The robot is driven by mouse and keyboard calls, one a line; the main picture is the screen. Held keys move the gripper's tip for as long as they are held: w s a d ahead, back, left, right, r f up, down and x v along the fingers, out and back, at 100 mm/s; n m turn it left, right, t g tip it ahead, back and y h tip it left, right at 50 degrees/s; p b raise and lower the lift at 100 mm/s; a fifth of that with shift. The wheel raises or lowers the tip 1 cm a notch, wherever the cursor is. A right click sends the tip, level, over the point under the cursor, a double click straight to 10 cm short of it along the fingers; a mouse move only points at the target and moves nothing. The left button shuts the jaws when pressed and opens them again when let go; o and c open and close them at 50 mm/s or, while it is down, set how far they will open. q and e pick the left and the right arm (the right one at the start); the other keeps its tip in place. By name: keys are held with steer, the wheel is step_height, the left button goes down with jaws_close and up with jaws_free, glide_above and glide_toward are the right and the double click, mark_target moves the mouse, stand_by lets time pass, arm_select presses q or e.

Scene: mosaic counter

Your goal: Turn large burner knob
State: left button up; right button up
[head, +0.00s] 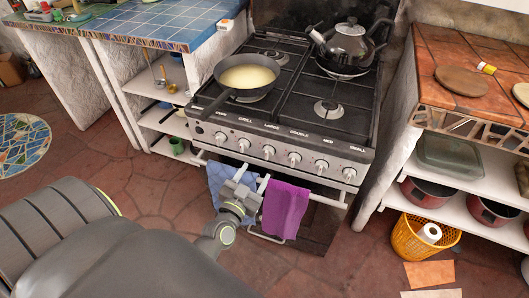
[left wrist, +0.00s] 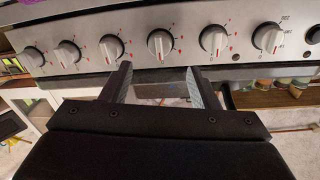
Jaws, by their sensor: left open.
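The large burner knob (head: 269,151) is the third of the row on the stove front, under the label LARGE. In the left wrist view, where the row runs reversed, it is the silver knob (left wrist: 160,43) in the middle, its grip ridge roughly upright. My left gripper (head: 251,177) is in front of and below the knobs. Its two fingers (left wrist: 160,80) are open and empty, one to each side of the large knob's line. They look short of the knob, with a gap left. My right gripper is not in view.
Neighbouring knobs, grill (head: 244,143) and double (head: 294,159), sit close on both sides. A blue towel (head: 217,180) and a purple towel (head: 285,207) hang from the oven rail below. A pan (head: 245,78) and a kettle (head: 347,43) stand on the hob (head: 290,107).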

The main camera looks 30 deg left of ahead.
mark_target(266, 156)
arm_select(q)
steer(key=w, duration=0.2)
steer(key=w+a, duration=0.1)
steer(key=w, duration=0.4)
steer(key=shift+w+a+p, duration=0.15)
steer(key=shift+w+p, duration=0.2)
steer(key=c, duration=1)
